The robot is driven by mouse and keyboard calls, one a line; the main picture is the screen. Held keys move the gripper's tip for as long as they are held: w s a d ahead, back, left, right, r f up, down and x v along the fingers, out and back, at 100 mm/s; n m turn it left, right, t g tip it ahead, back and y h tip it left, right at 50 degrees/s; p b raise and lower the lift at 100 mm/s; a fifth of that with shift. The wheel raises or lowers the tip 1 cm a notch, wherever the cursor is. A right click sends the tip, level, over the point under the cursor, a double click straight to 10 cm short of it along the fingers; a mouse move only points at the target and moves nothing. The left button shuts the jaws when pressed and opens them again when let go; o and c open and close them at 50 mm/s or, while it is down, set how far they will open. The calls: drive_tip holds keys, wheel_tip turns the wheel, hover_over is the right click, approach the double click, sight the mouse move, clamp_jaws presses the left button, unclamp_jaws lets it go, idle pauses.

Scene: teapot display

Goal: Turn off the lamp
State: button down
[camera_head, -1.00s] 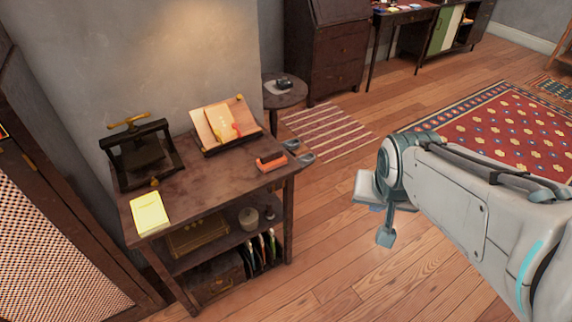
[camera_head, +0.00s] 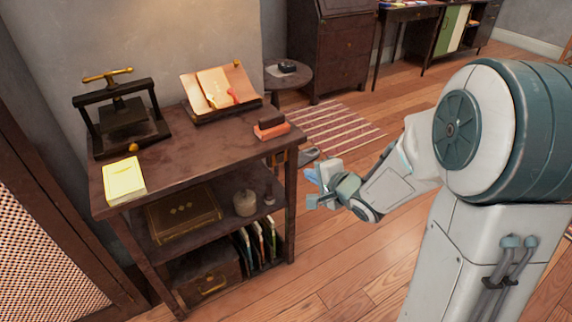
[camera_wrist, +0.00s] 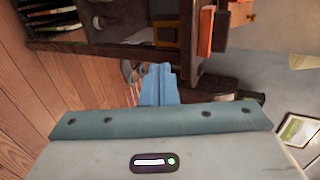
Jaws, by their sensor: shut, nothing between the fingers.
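I cannot make out a lamp for certain in either view. A warm glow lies on the wall (camera_head: 150,28) above the table in the head view. A small pale yellow shape (camera_wrist: 304,61) shows at the right edge of the wrist view; I cannot tell what it is. My gripper (camera_head: 313,184) is in the head view, just right of the table's right end and apart from it. Its blue fingers (camera_wrist: 158,84) are shut and empty in the wrist view.
The dark wooden table (camera_head: 190,155) bears a black press (camera_head: 120,118), an open book on a stand (camera_head: 222,90), a yellow notepad (camera_head: 123,180) and an orange-and-brown block (camera_head: 271,127). A round side table (camera_head: 298,78) stands behind. The floor at right is free.

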drive_tip(key=shift+w, duration=0.1)
drive_tip(key=b, duration=0.4)
approach(280, 155)
wheel_tip(280, 155, down, 3)
drive_tip(key=w+a, duration=0.1)
drive_tip(key=w, duration=0.1)
drive_tip(key=w+a, duration=0.1)
drive_tip(key=shift+w+a+b, duration=0.3)
drive_tip(key=shift+w, duration=0.1)
drive_tip(key=shift+w+a, duration=0.3)
drive_tip(key=shift+w, duration=0.2)
drive_tip(key=shift+r, duration=0.1)
